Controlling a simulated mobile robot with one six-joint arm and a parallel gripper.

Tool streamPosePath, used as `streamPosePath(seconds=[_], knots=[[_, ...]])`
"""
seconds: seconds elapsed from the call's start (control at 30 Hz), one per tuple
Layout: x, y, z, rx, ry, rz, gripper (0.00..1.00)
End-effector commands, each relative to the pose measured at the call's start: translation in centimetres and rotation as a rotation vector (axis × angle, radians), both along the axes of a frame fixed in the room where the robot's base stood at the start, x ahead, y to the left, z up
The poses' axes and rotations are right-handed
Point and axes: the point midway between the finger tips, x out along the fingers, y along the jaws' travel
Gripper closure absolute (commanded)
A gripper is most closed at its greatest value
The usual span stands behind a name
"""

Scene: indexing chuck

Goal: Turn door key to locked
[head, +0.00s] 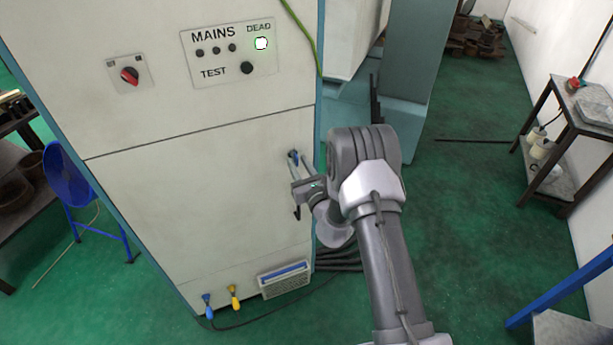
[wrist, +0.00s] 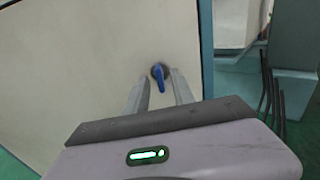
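The blue door key (wrist: 160,76) sits in a round dark lock on the cream cabinet door, its bow hanging nearly straight down in the wrist view. It also shows small and partly hidden in the head view (head: 293,155), near the door's right edge. My gripper (wrist: 159,80) is open, with one finger to the left of the key and the other to the right. Both fingers look clear of it, with gaps on each side. I cannot tell how far the fingertips reach along the key. My gripper also shows in the head view (head: 298,160).
Above the door, a panel has a red rotary switch (head: 130,75), a lit DEAD lamp (head: 261,43) and a black TEST button (head: 247,68). A vent (head: 284,279) and blue and yellow plugs are low on the cabinet. A side table (head: 560,150) stands far right.

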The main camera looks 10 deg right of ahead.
Motion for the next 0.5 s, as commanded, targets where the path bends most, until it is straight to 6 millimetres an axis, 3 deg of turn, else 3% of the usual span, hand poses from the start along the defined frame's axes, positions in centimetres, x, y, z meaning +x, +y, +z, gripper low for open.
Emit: streamPosePath(seconds=[0.4,0.5], knots=[[-12.2,-2.0,-0.1,0.001,0.005,-0.002,0.7],[-14.3,-2.4,-0.1,0.002,0.003,-0.003,0.7]])
